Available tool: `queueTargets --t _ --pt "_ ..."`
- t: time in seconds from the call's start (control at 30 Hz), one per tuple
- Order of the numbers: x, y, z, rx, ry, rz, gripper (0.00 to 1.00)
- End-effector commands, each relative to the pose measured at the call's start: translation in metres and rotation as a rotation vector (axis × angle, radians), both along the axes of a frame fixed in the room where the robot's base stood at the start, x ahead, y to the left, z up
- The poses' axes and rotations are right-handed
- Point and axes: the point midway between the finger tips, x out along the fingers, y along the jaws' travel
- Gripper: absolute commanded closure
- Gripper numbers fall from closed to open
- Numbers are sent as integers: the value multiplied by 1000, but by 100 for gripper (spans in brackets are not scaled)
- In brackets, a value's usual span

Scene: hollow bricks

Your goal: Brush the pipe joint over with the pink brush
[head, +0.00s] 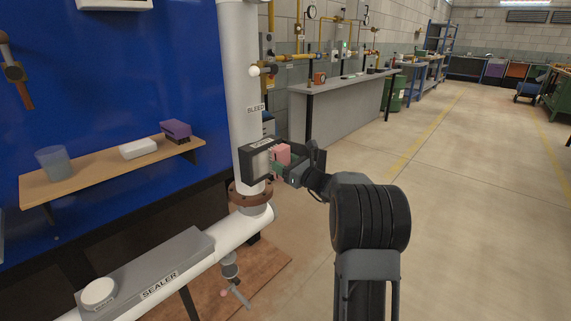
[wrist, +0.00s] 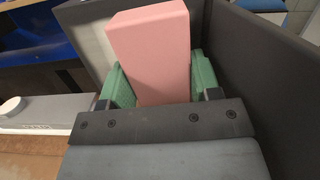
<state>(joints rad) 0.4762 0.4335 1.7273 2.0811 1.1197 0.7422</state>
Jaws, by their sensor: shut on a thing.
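My gripper (head: 283,170) is at the right side of a dark labelled box on the white upright pipe. It is shut on a pink block, which I take to be the pink brush (head: 282,153). In the wrist view the pink brush (wrist: 150,52) stands between the green finger pads, with dark walls close around it; its bristles are hidden. A brown flanged pipe joint (head: 249,196) lies just below the box, where the upright pipe meets the white lower pipe.
A wooden shelf (head: 95,174) on the blue panel holds a clear cup (head: 54,162), a white block (head: 138,148) and a purple brush-like block (head: 176,130). A grey sealer tray (head: 150,268) sits on the lower pipe. Open floor lies to the right.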

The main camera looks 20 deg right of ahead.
Motion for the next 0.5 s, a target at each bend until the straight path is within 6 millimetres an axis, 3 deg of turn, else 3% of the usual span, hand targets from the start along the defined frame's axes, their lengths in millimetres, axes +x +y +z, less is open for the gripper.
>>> queueTargets --t 0.2,0.5 --pt "-8 16 0 -2 -3 4 62" --pt "-13 25 0 -2 -2 1 62"
